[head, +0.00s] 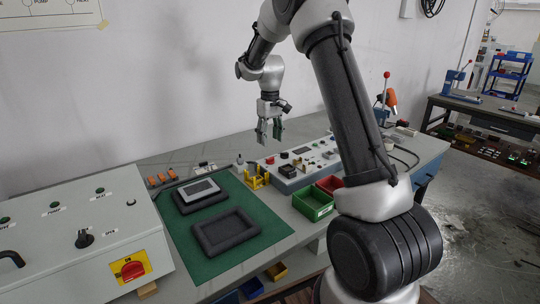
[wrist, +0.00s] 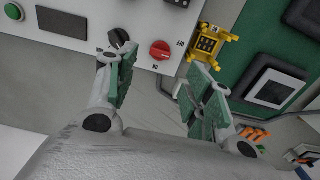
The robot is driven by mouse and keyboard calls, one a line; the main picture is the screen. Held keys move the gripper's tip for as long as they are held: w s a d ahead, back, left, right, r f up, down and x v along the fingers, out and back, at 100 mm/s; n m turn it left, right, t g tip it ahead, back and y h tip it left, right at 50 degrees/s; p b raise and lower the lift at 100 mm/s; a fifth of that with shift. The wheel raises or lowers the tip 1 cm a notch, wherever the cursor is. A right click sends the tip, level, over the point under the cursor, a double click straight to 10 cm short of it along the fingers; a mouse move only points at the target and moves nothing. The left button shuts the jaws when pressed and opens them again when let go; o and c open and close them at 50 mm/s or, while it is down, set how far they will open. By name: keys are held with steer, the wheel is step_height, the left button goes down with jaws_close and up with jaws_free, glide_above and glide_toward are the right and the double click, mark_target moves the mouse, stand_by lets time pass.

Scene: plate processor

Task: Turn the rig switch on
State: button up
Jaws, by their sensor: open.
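A grey control panel (head: 290,183) stands on the bench behind the green mat. The wrist view shows its face (wrist: 142,14) with a black knob (wrist: 118,37) and a red rotary knob (wrist: 161,50). I cannot read which is labelled as the rig switch. My gripper (head: 269,138) hangs above the panel's left end, with its fingers apart and nothing between them. In the wrist view my gripper (wrist: 164,70) has its left fingertip overlapping the black knob's lower edge in the picture; contact cannot be told. The red knob shows between the fingertips.
A yellow fixture (wrist: 208,44) stands close beside the panel. The green mat (head: 195,258) holds a dark frame (head: 226,231) and a framed plate (head: 198,190). Green (head: 312,204) and red (head: 330,184) bins sit in front of the panel. A cabinet (head: 72,252) with another red switch (head: 132,269) is at left.

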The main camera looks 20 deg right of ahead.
mark_target(270, 158)
step_height(270, 158, down, 8)
steer(key=shift+r, duration=0.25)
steer(key=shift+c, duration=0.4)
steer(key=c, duration=0.9)
